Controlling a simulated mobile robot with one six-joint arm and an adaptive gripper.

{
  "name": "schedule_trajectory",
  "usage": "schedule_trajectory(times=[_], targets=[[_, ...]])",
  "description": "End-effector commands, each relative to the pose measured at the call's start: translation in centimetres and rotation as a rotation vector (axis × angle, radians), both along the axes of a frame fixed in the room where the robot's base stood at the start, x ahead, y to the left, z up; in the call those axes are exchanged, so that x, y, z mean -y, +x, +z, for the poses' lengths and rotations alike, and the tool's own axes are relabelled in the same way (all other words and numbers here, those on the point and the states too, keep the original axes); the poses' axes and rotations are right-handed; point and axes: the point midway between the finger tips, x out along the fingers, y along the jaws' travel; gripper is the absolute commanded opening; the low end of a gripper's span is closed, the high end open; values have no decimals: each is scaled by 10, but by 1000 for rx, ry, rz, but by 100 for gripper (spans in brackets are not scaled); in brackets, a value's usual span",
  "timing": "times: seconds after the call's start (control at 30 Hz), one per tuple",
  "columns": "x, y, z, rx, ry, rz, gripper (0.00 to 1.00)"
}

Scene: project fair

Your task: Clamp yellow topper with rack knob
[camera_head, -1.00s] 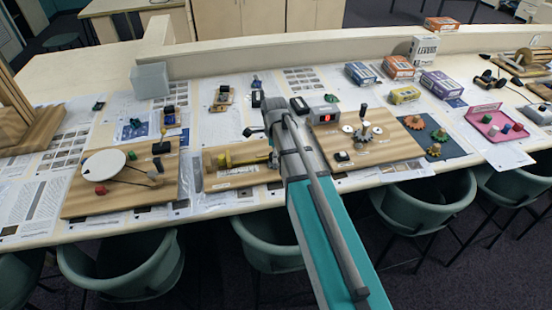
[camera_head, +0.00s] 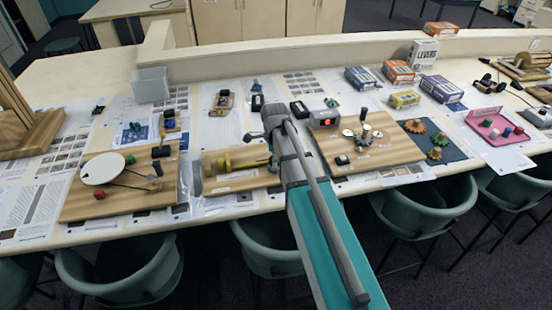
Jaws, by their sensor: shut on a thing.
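The yellow topper (camera_head: 224,163) sits on a small wooden board (camera_head: 232,183) left of centre, with a thin yellow rod or rack running right from it. A grey block (camera_head: 196,178) stands at the board's left end. My gripper (camera_head: 272,157) is at the right end of the rod, low over the board. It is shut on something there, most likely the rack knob. My own wrist and arm cover the knob and most of the fingers. I cannot tell whether the topper is pressed against the grey block or apart from it.
A board with a white disc (camera_head: 102,167) lies to the left. A gear board with a red display (camera_head: 328,121) lies close on the right. Several small boxes, such as a purple one (camera_head: 441,88), stand farther right. Green chairs (camera_head: 135,261) line the front table edge.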

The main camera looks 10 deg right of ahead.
Motion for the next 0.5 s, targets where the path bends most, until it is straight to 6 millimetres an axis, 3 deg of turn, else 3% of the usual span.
schedule_trajectory(times=[0.5], targets=[[0,0,0,0,-1,101,11]])
